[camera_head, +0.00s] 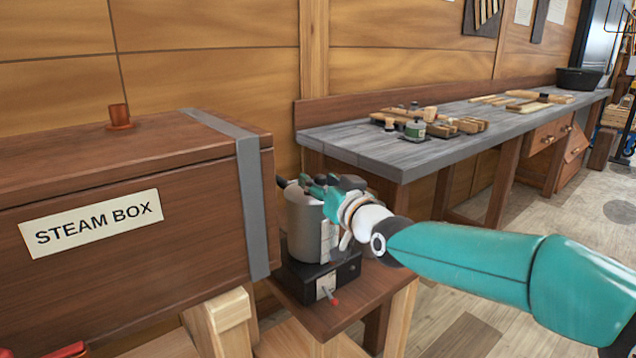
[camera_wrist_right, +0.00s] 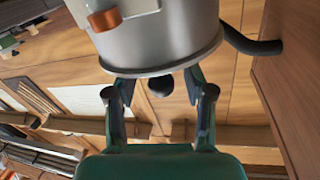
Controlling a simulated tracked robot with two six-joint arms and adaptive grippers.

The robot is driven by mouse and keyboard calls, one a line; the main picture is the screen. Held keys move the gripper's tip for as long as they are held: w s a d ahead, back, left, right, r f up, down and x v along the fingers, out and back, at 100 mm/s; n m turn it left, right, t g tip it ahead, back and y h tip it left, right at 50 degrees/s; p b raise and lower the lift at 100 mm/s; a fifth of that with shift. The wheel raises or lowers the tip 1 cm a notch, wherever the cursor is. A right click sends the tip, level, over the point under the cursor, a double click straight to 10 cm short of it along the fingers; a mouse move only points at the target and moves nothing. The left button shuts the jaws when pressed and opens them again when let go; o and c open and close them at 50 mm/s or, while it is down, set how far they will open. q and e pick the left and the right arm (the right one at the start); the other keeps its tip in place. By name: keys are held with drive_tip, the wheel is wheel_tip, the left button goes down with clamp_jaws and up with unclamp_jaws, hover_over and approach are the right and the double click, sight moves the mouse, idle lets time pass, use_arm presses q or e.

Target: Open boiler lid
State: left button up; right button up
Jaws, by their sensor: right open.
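The boiler (camera_head: 303,226) is a grey metal cylinder on a black base on a small wooden stand, beside the steam box. My right gripper (camera_head: 318,188) is at its top and partly hides the lid. In the right wrist view the boiler (camera_wrist_right: 160,42) appears upside down, with the lid's rim (camera_wrist_right: 165,68) and a black knob (camera_wrist_right: 160,87). The open fingers of my right gripper (camera_wrist_right: 158,94) are on either side of the knob, with gaps visible. The lid looks seated on the boiler. My left gripper is not in view.
The wooden steam box (camera_head: 140,200) stands close on the left. A dark hose (camera_wrist_right: 252,44) joins it to the boiler. A workbench (camera_head: 400,148) with tools and wooden pieces runs along the wall behind. Open floor (camera_head: 475,330) lies at the lower right.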

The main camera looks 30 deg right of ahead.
drive_tip(key=shift+w, duration=0.2)
drive_tip(key=shift+c, duration=0.3)
clamp_jaws()
